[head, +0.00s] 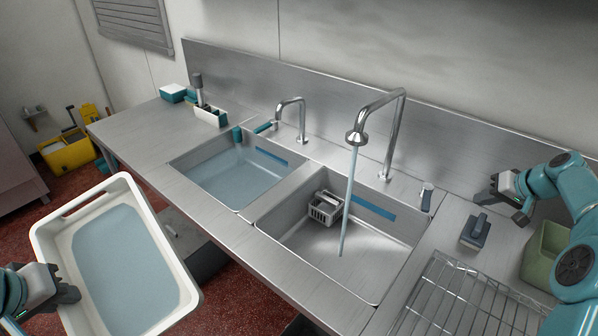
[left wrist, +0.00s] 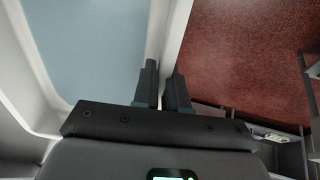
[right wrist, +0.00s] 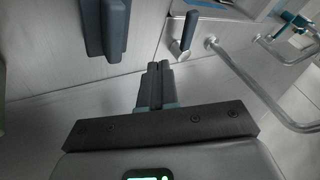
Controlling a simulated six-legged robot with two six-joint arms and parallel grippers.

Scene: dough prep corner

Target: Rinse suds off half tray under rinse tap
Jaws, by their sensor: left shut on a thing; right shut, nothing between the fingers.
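The half tray (head: 183,262) is a white tub with a hand slot in its far end and a flat pale blue layer over its floor. It is off the counter, in front of it, above the red floor. My left gripper (head: 72,295) is shut on its left rim; the rim also shows between the fingers in the left wrist view (left wrist: 165,60). The rinse tap (head: 398,130) is the tall one, and a stream of water (head: 347,205) runs from it into the right basin (head: 375,262). My right gripper (head: 488,194) is shut and empty, beside the tap lever (head: 427,197).
A grey caddy (head: 324,208) sits in the right basin. The left basin (head: 228,178) holds bluish water under a smaller tap (head: 300,120). A dark-blue handled block (head: 475,232), a wire rack (head: 455,295) and a green bin (head: 540,255) stand at the right.

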